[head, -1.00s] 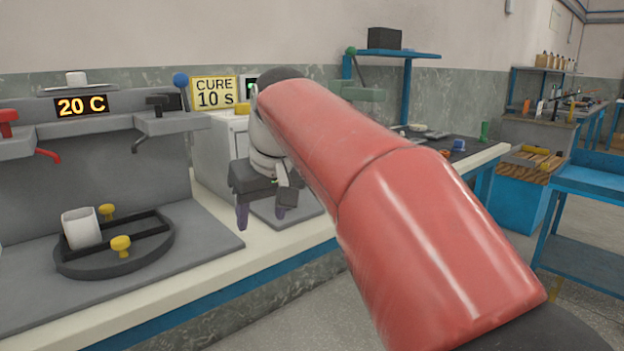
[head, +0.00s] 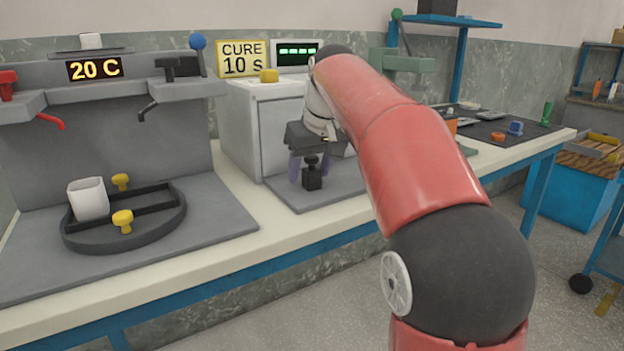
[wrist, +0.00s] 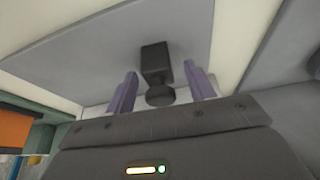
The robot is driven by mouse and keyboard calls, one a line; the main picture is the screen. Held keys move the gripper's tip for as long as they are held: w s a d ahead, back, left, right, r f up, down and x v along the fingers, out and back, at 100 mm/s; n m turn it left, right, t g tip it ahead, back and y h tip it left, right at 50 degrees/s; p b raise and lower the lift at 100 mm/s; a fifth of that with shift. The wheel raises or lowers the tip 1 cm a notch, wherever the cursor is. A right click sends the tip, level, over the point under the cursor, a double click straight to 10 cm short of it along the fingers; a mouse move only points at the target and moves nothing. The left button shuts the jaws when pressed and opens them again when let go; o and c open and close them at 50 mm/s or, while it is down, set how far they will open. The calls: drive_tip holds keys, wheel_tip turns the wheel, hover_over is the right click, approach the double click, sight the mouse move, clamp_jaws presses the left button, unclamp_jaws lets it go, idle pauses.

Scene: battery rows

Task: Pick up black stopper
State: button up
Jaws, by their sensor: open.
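The black stopper (head: 312,178) stands on a grey mat (head: 290,196) in front of the white cabinet in the head view. It has a square block and a rounded knob. In the wrist view the black stopper (wrist: 156,68) shows beyond my gripper, its knob end towards the fingers. The fingers look empty. I cannot tell whether the knob is fully between them.
The white cabinet (head: 266,130) stands close behind my gripper, with a yellow knob (head: 269,75) on top. At left a dark round tray (head: 80,240) holds a white cup (head: 88,199) and yellow knobs. A dark mat with small parts lies at right. The bench front edge is clear.

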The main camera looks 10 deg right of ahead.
drive_tip(key=shift+w+f, duration=0.15)
drive_tip(key=shift+f, duration=0.25)
drive_tip(key=shift+c, duration=0.2)
drive_tip(key=c, duration=1)
drive_tip(key=shift+r, duration=0.2)
